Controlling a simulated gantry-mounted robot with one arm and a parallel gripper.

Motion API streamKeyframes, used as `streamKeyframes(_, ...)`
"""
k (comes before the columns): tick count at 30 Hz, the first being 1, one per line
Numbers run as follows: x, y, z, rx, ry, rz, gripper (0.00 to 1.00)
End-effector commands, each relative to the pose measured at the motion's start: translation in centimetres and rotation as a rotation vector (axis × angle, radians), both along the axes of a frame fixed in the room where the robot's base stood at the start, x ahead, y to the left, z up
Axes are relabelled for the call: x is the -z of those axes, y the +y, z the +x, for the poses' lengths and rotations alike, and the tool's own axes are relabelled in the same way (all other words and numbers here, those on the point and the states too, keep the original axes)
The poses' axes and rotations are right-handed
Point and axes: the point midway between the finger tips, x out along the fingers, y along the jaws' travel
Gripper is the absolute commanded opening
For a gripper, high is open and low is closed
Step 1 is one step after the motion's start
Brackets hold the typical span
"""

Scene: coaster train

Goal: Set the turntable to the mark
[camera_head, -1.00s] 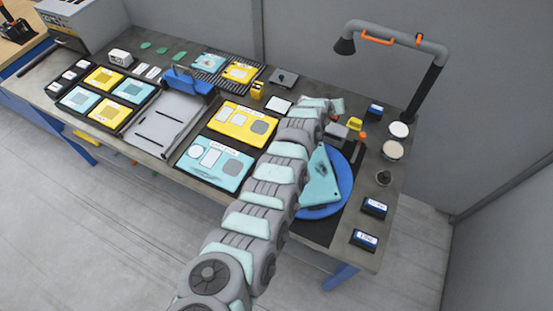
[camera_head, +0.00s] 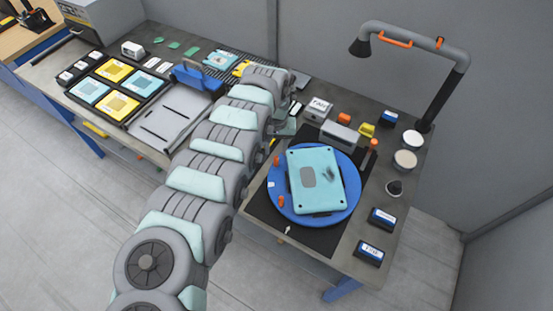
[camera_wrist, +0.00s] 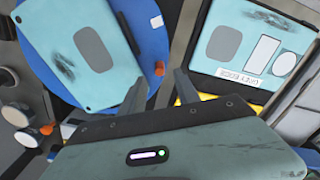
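The blue turntable (camera_head: 354,183) sits on a black mat at the right of the bench, with a teal plate (camera_head: 318,194) lying on it. Small orange pegs (camera_head: 281,201) and a white square (camera_head: 271,184) are at its left rim. A small white pointer-like mark (camera_head: 288,230) lies on the mat by its front-left. In the wrist view the turntable (camera_wrist: 150,40) is partly visible at upper left, under the teal plate (camera_wrist: 70,45). My gripper (camera_wrist: 162,80) has its two fingers apart with nothing between them, beside the turntable rim. In the head view my arm hides most of it.
A grey block (camera_head: 340,136), orange and yellow small parts and a lamp (camera_head: 440,75) stand behind the turntable. Round pots (camera_head: 405,159) and labelled dark boxes (camera_head: 370,252) line the right edge. A teal panel with cutouts (camera_wrist: 255,45) lies right of my gripper in the wrist view.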

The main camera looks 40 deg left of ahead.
Motion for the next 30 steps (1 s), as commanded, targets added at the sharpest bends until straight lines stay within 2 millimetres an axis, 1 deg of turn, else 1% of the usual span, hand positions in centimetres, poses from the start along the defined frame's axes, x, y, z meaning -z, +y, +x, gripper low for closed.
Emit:
streamKeyframes(1,1.1,-0.3,0.0,0.0,0.0,-0.005,0.38)
streamKeyframes(6,3.9,-0.2,0.0,-0.001,0.001,-0.003,0.38)
streamKeyframes(9,5.3,-0.3,0.1,0.001,0.0,-0.004,0.38)
streamKeyframes(12,6.0,-0.1,0.1,-0.001,-0.002,-0.001,0.38)
streamKeyframes(17,6.7,0.0,0.0,0.0,-0.001,0.001,0.38)
streamKeyframes(24,6.7,0.0,0.0,-0.001,0.0,0.0,0.38)
streamKeyframes(26,6.7,0.0,0.0,-0.001,0.0,0.0,0.34)
streamKeyframes(30,6.7,0.0,0.0,-0.001,0.0,0.0,0.22)
